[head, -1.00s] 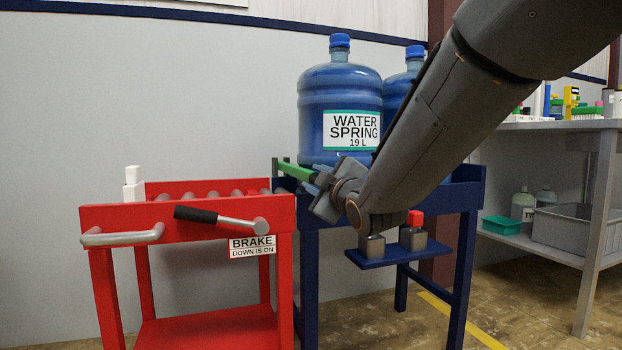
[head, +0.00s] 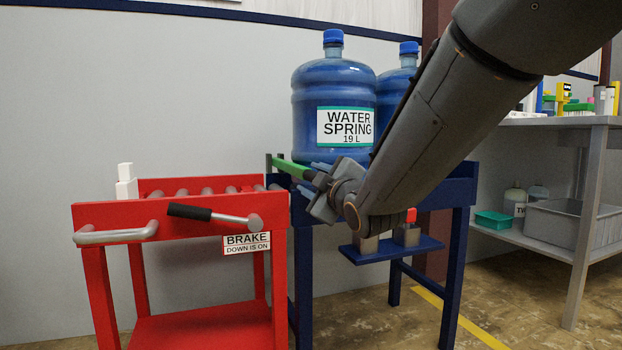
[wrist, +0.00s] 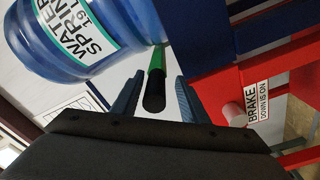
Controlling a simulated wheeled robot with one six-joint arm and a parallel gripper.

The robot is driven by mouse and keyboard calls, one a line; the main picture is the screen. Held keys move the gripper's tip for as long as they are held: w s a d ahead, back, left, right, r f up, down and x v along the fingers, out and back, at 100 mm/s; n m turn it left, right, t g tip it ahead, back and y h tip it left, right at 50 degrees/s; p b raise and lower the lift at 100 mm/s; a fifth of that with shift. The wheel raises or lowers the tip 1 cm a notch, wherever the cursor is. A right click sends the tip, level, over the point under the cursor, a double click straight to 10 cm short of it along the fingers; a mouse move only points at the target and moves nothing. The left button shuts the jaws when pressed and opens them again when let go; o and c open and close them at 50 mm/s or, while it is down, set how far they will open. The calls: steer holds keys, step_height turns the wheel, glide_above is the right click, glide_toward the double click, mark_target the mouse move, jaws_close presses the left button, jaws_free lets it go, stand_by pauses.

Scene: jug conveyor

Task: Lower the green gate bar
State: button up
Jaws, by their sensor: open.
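The green gate bar (head: 290,169) runs across the end of the blue conveyor (head: 460,190), in front of the large water jug (head: 334,95). In the wrist view the bar (wrist: 156,66) ends in a black grip (wrist: 154,93). My gripper (head: 314,178) is at the near end of the bar. In the wrist view my gripper (wrist: 154,98) is open, with a blue finger on each side of the black grip and a gap visible on both sides. Part of the bar's near end is hidden by my gripper in the head view.
A red cart (head: 178,230) with rollers stands left of the conveyor. Its brake lever (head: 215,215) has a black handle, above a sign (head: 246,243) reading "BRAKE DOWN IS ON". A second jug (head: 400,75) stands behind my arm. A small shelf (head: 385,250) juts out below my gripper.

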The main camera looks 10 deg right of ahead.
steer(key=p+v, duration=0.3)
steer(key=v, duration=0.4)
